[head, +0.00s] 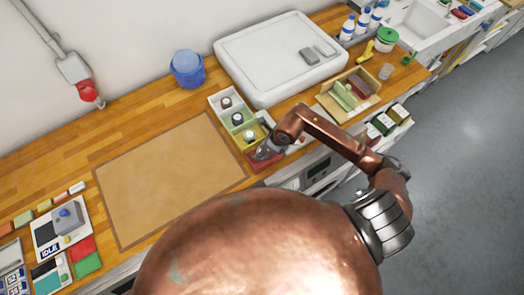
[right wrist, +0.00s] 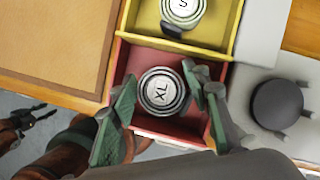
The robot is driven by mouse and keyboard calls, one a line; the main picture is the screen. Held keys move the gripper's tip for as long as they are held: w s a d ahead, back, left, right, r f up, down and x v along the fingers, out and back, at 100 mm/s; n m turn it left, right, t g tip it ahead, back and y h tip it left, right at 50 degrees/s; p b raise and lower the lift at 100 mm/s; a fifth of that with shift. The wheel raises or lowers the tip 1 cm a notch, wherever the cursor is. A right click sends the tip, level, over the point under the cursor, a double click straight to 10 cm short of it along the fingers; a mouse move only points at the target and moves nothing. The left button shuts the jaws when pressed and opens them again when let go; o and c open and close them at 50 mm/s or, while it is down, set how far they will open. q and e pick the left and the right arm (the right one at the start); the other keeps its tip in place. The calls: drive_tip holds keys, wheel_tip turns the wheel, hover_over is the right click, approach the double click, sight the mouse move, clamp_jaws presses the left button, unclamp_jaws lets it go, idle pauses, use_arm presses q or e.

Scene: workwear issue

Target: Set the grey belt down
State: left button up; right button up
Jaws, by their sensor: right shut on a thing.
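The grey belt (right wrist: 162,91) is a tight roll with a white XL label on its upper end. In the right wrist view it is between the green-padded fingers of my right gripper (right wrist: 163,86), which is shut on it. The roll is upright, within the outline of the red compartment (right wrist: 120,62); I cannot tell whether it touches the floor. In the head view my right gripper (head: 266,150) is over the red compartment (head: 252,162) and hides the belt. A dark claw, apparently my left gripper (right wrist: 22,124), shows at the lower left of the right wrist view; its jaw state is unclear.
Other compartments in the row hold rolls, including one in the yellow compartment (right wrist: 226,38) beside the red one. A bare brown mat (head: 170,180) lies left. A white tray (head: 262,75) is behind, and a wooden box (head: 325,108) stands right. A blue bucket (head: 187,70) is at the back.

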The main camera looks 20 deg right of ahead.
drive_tip(key=shift+f, duration=0.85)
drive_tip(key=shift+f, duration=0.1)
drive_tip(key=o, duration=1.2)
drive_tip(key=shift+o, duration=0.2)
drive_tip(key=shift+d+r, duration=0.1)
drive_tip(key=shift+r, duration=0.1)
drive_tip(key=b+v, duration=0.1)
drive_tip(key=v, duration=1)
drive_tip(key=shift+s+r, duration=0.2)
drive_tip(key=shift+r, duration=0.15)
drive_tip(key=shift+d, duration=0.1)
